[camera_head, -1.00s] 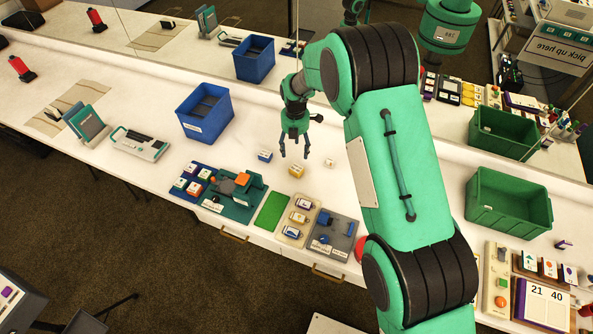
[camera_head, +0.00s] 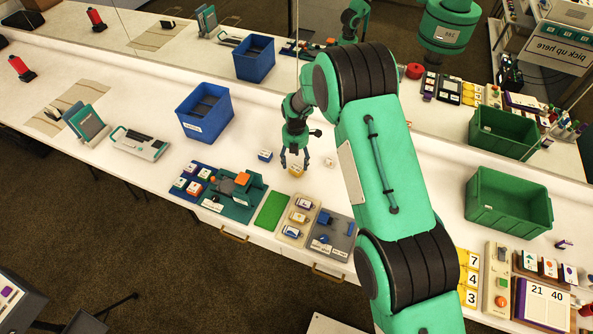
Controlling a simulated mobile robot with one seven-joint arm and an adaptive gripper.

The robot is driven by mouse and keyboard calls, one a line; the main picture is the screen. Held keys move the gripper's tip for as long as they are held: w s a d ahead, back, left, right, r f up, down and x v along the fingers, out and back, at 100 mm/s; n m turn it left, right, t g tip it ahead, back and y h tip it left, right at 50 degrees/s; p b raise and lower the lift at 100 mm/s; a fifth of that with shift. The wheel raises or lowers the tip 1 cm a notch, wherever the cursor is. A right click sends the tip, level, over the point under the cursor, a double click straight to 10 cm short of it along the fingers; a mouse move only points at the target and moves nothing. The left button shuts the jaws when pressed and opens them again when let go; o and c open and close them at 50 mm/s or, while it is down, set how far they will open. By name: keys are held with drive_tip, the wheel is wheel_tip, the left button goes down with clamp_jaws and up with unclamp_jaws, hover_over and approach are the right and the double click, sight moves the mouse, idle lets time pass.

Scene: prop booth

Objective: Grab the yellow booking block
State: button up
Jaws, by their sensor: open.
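The yellow booking block (camera_head: 296,171) stands on the white counter (camera_head: 225,150), a small yellow block with a pale top face. My gripper (camera_head: 294,164) is open right above it, with its fingers pointing down. The fingertips are at about the block's height in the picture and cover part of it. I cannot tell whether they touch it.
A small blue block (camera_head: 265,155) lies just left of my gripper and a white one (camera_head: 330,162) to the right. A blue bin (camera_head: 205,113) stands at the back left. A teal fixture (camera_head: 235,195), a green mat (camera_head: 271,211) and trays line the front edge.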

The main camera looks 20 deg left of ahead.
sight(296, 167)
drive_tip(key=shift+f, duration=0.3)
drive_tip(key=shift+f, duration=0.15)
drive_tip(key=shift+w+d+f, duration=0.15)
drive_tip(key=shift+f, duration=2.25)
drive_tip(key=c, duration=1.3)
